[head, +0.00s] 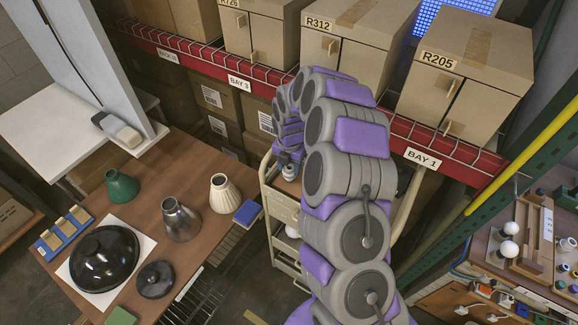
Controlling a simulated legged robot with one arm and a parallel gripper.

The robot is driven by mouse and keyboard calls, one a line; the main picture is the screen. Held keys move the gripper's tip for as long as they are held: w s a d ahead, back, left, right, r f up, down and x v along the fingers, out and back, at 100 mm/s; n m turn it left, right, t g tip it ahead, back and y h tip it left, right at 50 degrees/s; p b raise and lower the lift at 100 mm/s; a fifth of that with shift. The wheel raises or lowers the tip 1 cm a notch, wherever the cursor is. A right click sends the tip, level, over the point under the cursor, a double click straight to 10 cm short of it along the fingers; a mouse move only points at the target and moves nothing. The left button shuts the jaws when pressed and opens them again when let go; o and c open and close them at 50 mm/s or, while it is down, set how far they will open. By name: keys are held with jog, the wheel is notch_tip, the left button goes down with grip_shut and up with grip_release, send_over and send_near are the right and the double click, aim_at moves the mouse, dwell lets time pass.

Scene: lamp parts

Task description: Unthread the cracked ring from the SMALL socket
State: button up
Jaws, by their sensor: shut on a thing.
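My purple and grey arm curves from the bottom of the head view up and over to the beige cart (283,237). My gripper (288,158) points down over the cart's top shelf, small and partly hidden by my arm. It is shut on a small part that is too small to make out. A small pale and blue piece (289,172) shows just below it. I cannot tell the cracked ring or the SMALL socket apart there.
A brown table (146,230) at left holds a green shade (121,186), a metal shade (181,221), a cream shade (224,194) and a black dome (104,257). A red rack (262,76) with boxes stands behind the cart. A workbench (490,262) is at right.

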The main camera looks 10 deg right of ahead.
jog(key=shift+r, duration=0.85)
dwell(0.7)
jog(key=shift+r+p, duration=0.65)
jog(key=shift+r, duration=0.9)
notch_tip(320, 180, up, 4)
jog(key=shift+r+p, duration=0.1)
jog(key=shift+p, duration=0.55)
